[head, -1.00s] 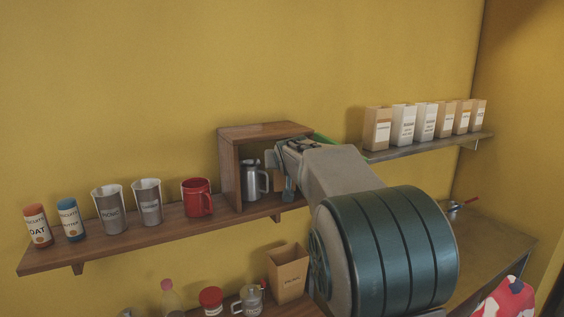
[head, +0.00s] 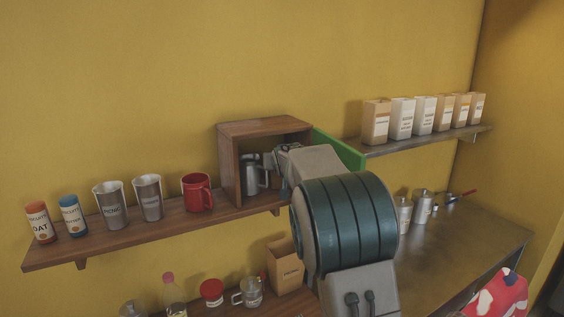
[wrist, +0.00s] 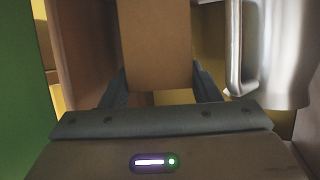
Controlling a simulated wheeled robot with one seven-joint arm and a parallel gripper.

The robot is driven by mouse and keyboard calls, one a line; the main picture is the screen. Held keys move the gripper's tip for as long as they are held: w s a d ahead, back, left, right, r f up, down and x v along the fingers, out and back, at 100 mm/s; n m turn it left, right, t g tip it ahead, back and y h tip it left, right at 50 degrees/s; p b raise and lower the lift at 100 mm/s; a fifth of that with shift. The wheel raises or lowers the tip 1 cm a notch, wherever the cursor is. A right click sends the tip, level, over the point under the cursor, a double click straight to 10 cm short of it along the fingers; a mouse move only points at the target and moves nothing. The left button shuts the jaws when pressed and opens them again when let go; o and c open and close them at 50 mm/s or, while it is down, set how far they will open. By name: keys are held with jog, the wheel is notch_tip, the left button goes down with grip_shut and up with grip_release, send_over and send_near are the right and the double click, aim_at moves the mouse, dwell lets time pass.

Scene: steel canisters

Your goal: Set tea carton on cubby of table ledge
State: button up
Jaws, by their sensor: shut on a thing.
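The tea carton, a plain brown box (wrist: 157,45), is between the two fingers of my gripper (wrist: 162,84) in the wrist view. My gripper is shut on it. In the head view my gripper (head: 277,170) is at the open front of the wooden cubby (head: 262,128), towards its right side; my arm hides the carton there. The cubby sits at the right end of the brown wall ledge (head: 120,232). I cannot tell whether the carton touches the cubby floor. A steel jug (head: 252,174) stands inside, and a metal jug shows close right of the carton in the wrist view (wrist: 275,55).
A green panel (head: 338,150) stands at the cubby's right; it fills the wrist view's left edge (wrist: 18,80). A red mug (head: 196,192) stands left of the cubby. Several cartons (head: 402,118) line the right shelf. Below are a counter (head: 460,240) and another brown carton (head: 284,272).

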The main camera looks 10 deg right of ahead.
jog(key=o, duration=0.8)
jog(key=shift+b+v, duration=2.15)
jog(key=shift+v, duration=3.9)
jog(key=s+f+g, duration=0.3)
jog(key=s+f, duration=0.5)
jog(key=s, duration=0.4)
jog(key=s+f+g, duration=0.4)
jog(key=s+f, duration=0.4)
jog(key=s, duration=0.5)
jog(key=s+f+g+y, duration=0.1)
jog(key=s+f+g, duration=0.2)
jog(key=s+f, duration=0.5)
jog(key=shift+s+d+n, duration=0.2)
jog(key=shift+s, duration=0.85)
jog(key=shift+s+d+n, duration=0.2)
jog(key=shift+s, duration=0.9)
